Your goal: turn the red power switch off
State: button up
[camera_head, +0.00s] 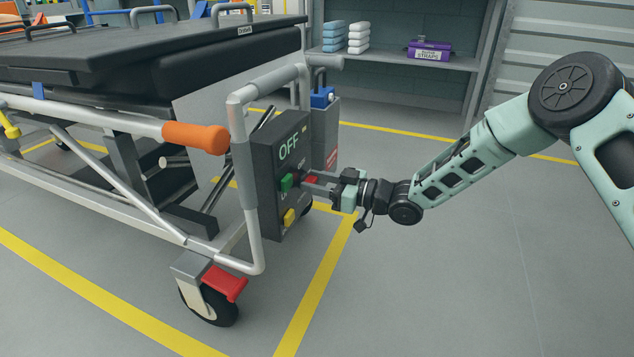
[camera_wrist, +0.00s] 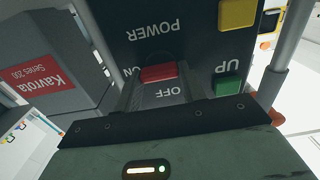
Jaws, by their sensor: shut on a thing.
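The red power switch (camera_head: 311,180) is on the dark control box (camera_head: 268,205) at the end of the stretcher. In the wrist view the red switch (camera_wrist: 159,72) lies crosswise between the upside-down words ON and OFF, below POWER. My gripper (camera_head: 313,184) reaches the box from the right, its fingers at the switch. It is shut on the switch, and the fingers partly cover the lettering.
A green UP button (camera_head: 286,182) and a yellow button (camera_head: 289,217) sit close to the switch. The stretcher's grey tube frame (camera_head: 247,180) and orange handle (camera_head: 196,137) stand left of the box. Open floor lies to the right.

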jog(key=shift+n, duration=0.3)
jog(key=n+p, duration=0.1)
jog(key=n, duration=0.2)
jog(key=shift+s+n, duration=0.1)
jog(key=shift+n, duration=0.2)
jog(key=n, duration=0.4)
jog(key=shift+s+n, duration=0.1)
jog(key=shift+n, duration=0.2)
jog(key=n, duration=0.3)
jog(key=n+b, duration=0.1)
jog(key=n, duration=0.5)
jog(key=shift+s+f, duration=0.1)
jog(key=shift+f, duration=0.15)
jog(key=shift+b, duration=0.3)
jog(key=o, duration=1)
jog(key=shift+r, duration=0.1)
